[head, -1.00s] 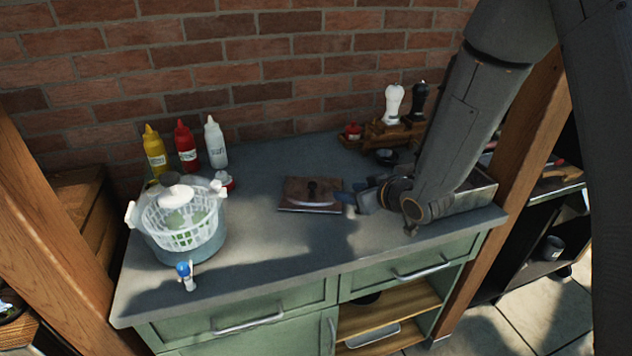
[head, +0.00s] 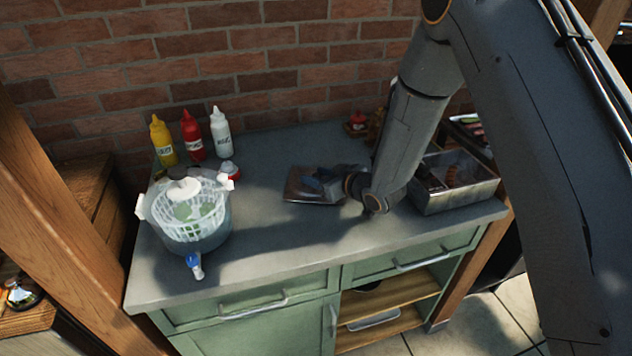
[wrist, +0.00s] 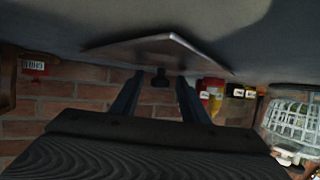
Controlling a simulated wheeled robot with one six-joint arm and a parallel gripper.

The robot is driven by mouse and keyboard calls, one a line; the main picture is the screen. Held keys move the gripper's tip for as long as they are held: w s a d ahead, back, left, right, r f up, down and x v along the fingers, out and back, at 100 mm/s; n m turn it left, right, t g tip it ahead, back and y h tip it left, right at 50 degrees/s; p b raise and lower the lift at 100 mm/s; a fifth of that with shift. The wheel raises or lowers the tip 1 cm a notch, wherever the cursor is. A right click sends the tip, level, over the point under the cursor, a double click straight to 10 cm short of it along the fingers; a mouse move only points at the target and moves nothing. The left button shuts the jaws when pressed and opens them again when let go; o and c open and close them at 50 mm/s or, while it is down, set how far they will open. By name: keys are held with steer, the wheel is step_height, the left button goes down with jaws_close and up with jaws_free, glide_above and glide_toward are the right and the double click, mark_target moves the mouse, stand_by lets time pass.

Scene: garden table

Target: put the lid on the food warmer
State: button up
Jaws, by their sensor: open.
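The lid (head: 299,194) is a flat metal plate lying on the counter's middle. Its dark knob is hidden by my gripper in the head view. My gripper (head: 322,180) is low over the lid, reaching in from the right. In the wrist view, which is upside down, the lid (wrist: 150,48) lies ahead, and its knob (wrist: 160,78) stands between the two open fingers of my gripper (wrist: 159,80). Contact with the knob cannot be told. The food warmer (head: 462,199) is an open metal pan with dark food in it, at the counter's right end.
A salad spinner (head: 190,225) stands at the left, a small blue-capped bottle (head: 195,266) in front of it. Yellow (head: 162,140), red (head: 192,136) and white (head: 220,134) squeeze bottles stand behind by the brick wall. Counter space between spinner and lid is clear.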

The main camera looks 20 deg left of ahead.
mark_target(317, 173)
steer(key=shift+w+a, duration=0.1)
jaws_close()
steer(key=shift+r, duration=0.1)
stand_by(0.3)
step_height(317, 173, up, 9)
steer(key=b, duration=0.3)
steer(key=shift+r, duration=0.1)
steer(key=shift+w+f+b, duration=0.3)
steer(key=shift+f+b, duration=0.5)
steer(key=shift+b, duration=0.35)
